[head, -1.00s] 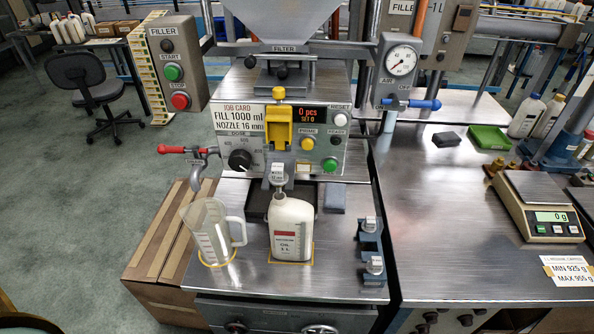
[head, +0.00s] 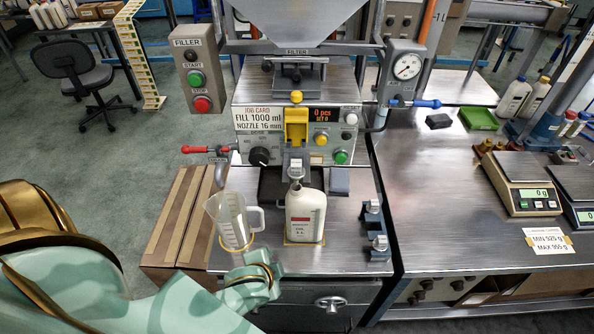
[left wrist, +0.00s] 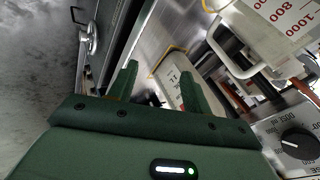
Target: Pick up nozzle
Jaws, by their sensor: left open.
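Two nozzles sit in blue-grey holders at the right of the filler's steel deck: the rear nozzle (head: 373,206) and the front nozzle (head: 380,242). A third metal nozzle (head: 295,168) is at the filler's outlet, above the white oil bottle (head: 305,215). My left gripper (left wrist: 158,85) is open, with nothing visible between its two green fingers. In the head view my left arm's green end is at the deck's front edge, left of and apart from the holders. My right gripper is not in view.
A clear measuring jug (head: 232,222) stands left of the bottle, close to my left arm. The filler panel (head: 270,120) rises behind, with a red-handled tap (head: 205,149) at its left. Bare deck lies between bottle and holders.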

